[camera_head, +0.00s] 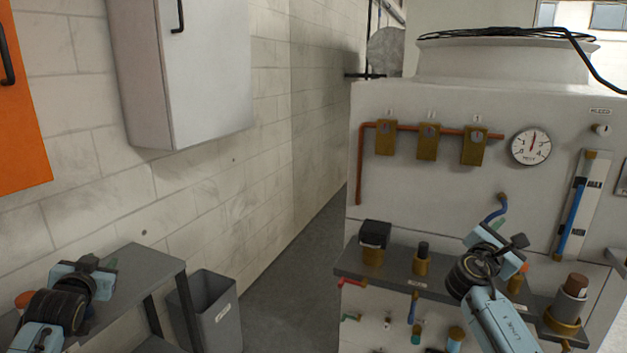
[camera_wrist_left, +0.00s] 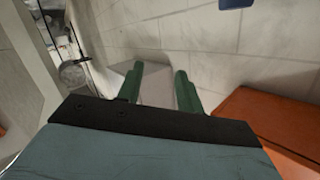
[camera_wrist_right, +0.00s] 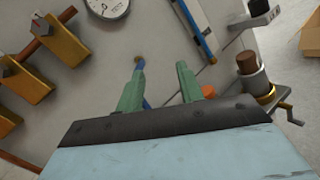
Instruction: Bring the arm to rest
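My right gripper (camera_head: 512,250) is raised in front of the washer's panel (camera_head: 440,185), just below a blue-handled valve (camera_head: 497,209). In the right wrist view its green fingers (camera_wrist_right: 160,85) stand apart with nothing held between them. The blue valve (camera_wrist_right: 139,68) shows behind the left finger there; I cannot tell whether they touch. My left gripper (camera_head: 85,268) is low at the left, over or near a grey table (camera_head: 140,272). In the left wrist view its fingers (camera_wrist_left: 160,85) are apart and empty, with a wall and a pale box-like shape behind.
A shelf (camera_head: 435,288) with fittings juts from the washer beneath my right gripper. A gauge (camera_head: 531,146) and brass valves (camera_head: 428,142) are on the panel. A grey bin (camera_head: 210,310) stands beside the table. Floor between bin and washer is clear. A white cabinet (camera_head: 190,75) hangs on the wall.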

